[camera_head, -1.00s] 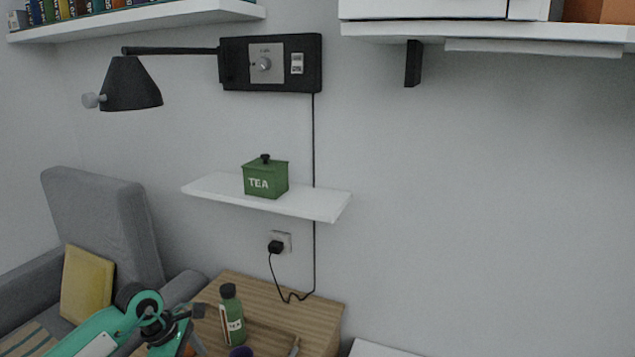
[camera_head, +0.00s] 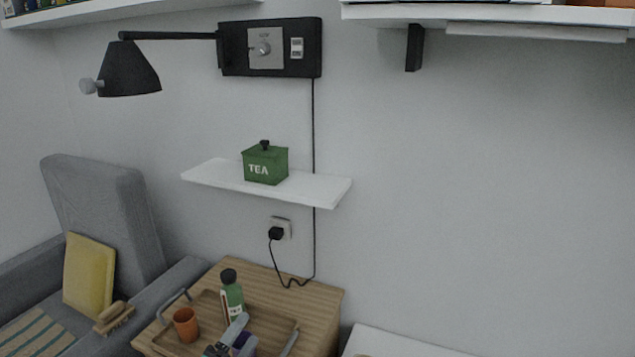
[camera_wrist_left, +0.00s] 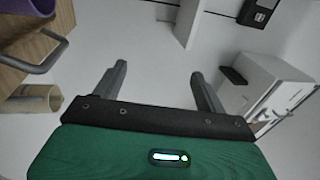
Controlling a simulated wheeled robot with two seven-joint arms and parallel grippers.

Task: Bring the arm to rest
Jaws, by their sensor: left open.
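My left gripper (camera_head: 245,331) shows at the bottom of the head view, in front of the wooden tray. In the left wrist view the same gripper (camera_wrist_left: 158,75) is open, its two grey fingers apart with nothing between them. Only its fingers and a bit of teal show in the head view; the rest of the arm is out of the frame. My right gripper is not in view.
A wooden tray (camera_head: 207,304) on the side table (camera_head: 318,305) holds an orange cup (camera_head: 186,325), a green bottle (camera_head: 232,297) and a purple item. A grey armchair (camera_head: 100,200) stands left. A wall shelf (camera_head: 320,190) bears a green tea tin (camera_head: 265,165).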

